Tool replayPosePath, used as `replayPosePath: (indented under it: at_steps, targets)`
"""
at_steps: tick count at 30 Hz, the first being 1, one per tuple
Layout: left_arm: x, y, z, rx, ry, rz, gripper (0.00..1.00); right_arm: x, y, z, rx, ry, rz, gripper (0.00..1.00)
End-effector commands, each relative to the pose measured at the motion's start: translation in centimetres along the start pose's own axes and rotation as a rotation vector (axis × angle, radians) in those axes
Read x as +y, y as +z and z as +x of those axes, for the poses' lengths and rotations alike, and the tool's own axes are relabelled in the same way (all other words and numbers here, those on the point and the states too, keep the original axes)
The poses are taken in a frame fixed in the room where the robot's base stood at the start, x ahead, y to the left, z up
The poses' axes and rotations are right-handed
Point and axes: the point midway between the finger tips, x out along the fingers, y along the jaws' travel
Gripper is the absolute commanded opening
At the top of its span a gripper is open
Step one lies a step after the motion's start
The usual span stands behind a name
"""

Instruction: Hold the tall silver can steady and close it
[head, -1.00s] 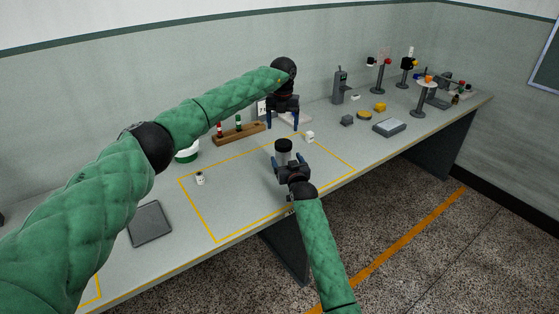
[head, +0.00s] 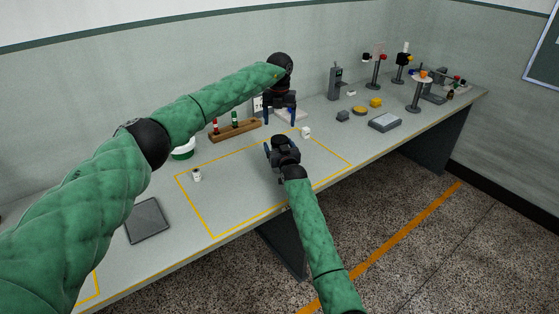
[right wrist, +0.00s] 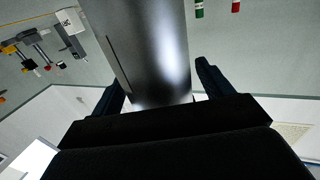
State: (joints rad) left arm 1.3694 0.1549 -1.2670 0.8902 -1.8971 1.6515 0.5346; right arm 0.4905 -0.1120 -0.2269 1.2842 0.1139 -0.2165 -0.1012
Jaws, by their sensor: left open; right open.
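The tall silver can (right wrist: 150,45) fills the middle of the right wrist view, between the two fingers of my right gripper (right wrist: 160,88). The fingers are open, with a gap showing on the can's right side. In the head view my right gripper (head: 283,150) hides the can. My left gripper (head: 280,112) hangs with its fingers down and apart, behind the right one, and I see nothing held in it. I cannot make out the can's top or a lid for it.
A small white jar (head: 197,175) stands inside the yellow outline, and a small white block (head: 305,132) is near its far edge. A wooden rack (head: 235,130) and a green-banded tub (head: 183,150) stand behind. A grey tray (head: 147,221) lies at left. Several stands are at far right.

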Motion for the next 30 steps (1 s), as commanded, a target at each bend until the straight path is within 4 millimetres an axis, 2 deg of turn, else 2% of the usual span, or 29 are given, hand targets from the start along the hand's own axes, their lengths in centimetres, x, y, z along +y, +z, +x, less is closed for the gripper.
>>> replayPosePath:
  at_steps: [5, 14, 25, 26, 30]
  targets:
    - [-0.02, 0.00, -0.02, 0.000, 0.000, 0.000, 0.76, 0.01, -0.02, 0.77, 0.000, 0.000, 0.000, 0.79]
    - [-0.01, 0.00, -0.01, 0.000, 0.000, 0.000, 0.76, 0.01, -0.01, 0.82, 0.000, 0.000, 0.000, 0.77]
    - [-0.01, -0.01, 0.01, 0.000, 0.000, 0.000, 0.76, 0.01, 0.00, 0.81, 0.000, 0.000, 0.000, 0.04]
    - [-0.02, -0.02, 0.08, 0.001, 0.000, 0.000, 0.76, 0.01, 0.00, 0.81, 0.000, 0.000, 0.000, 0.00]
    - [-0.23, -0.05, 0.17, 0.002, -0.008, -0.033, 0.76, 0.01, -0.01, 0.81, 0.000, 0.000, 0.000, 0.00]
